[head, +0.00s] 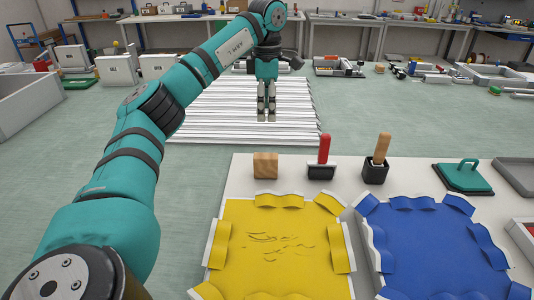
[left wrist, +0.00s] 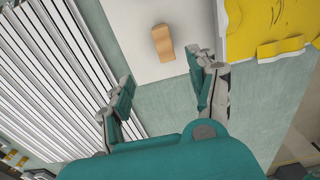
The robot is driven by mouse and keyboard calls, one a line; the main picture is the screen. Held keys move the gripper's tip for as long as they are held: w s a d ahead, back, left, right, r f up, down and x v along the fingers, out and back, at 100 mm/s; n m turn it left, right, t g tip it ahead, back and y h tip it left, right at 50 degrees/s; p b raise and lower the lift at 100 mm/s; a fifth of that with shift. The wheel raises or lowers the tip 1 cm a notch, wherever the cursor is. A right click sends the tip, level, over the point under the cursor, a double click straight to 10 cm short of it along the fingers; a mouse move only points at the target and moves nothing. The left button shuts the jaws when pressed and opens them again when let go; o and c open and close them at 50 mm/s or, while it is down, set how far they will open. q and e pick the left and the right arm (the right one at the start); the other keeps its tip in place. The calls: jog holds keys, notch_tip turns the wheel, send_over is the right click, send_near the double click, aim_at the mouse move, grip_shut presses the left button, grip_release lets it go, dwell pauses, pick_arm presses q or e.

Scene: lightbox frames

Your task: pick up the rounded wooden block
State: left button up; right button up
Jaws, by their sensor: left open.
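A light wooden block (head: 265,165) stands on the back left part of the white table (head: 241,180), behind the yellow sheet. In the head view it looks like a small cube; in the left wrist view the block (left wrist: 163,42) looks longer, with softened edges. My left gripper (head: 266,117) hangs pointing down beyond the table's back edge, behind and above the block. In the left wrist view my left gripper (left wrist: 161,70) is open and empty, its fingers apart, with the block ahead of them and not touched. My right gripper is not in view.
A yellow sheet (head: 275,245) and a blue sheet (head: 435,240) with raised edges cover much of the table. A red-handled tool (head: 323,150), an orange-handled tool (head: 382,148) and a teal handled plate (head: 463,176) stand right of the block. White slats (head: 215,115) lie beyond.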

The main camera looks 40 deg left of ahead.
aim_at(266, 156)
pick_arm(q)
notch_tip(266, 156, down, 12)
jog(key=shift+s+r+b, duration=0.1)
jog(key=shift+r+b, duration=0.05)
jog(key=shift+b, duration=0.25)
jog(key=f, duration=0.4)
jog(key=shift+s+d+f+p, duration=0.1)
jog(key=shift+s+f+p, duration=0.2)
jog(key=shift+s+p, duration=0.1)
jog(key=shift+f, duration=0.45)
jog(key=shift+c, duration=0.2)
grip_shut()
jog(key=shift+r, duration=0.1)
notch_tip(266, 156, up, 10)
jog(key=shift+b, duration=0.3)
